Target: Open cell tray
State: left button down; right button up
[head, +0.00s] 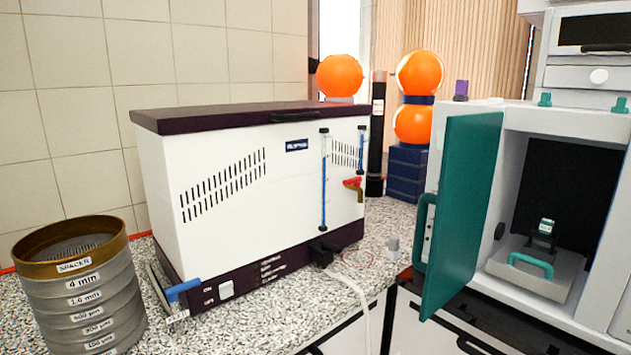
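A grey tray (548,284) with a teal handle (530,264) sits low inside the open white chamber of the instrument at the right. The teal door (463,210) of this instrument stands swung open to the left of the chamber. How far the tray is drawn out is hard to tell. Neither of my grippers shows in the head view.
A white box machine with a dark lid (215,115) stands on the speckled counter. A stack of labelled sieves (80,293) stands at the left. Orange spheres (340,76) and a black tube (377,135) stand behind. A pale hose (352,288) hangs over the counter's front edge.

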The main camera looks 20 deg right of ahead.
aim_at(549, 276)
jog(key=z, duration=1.95)
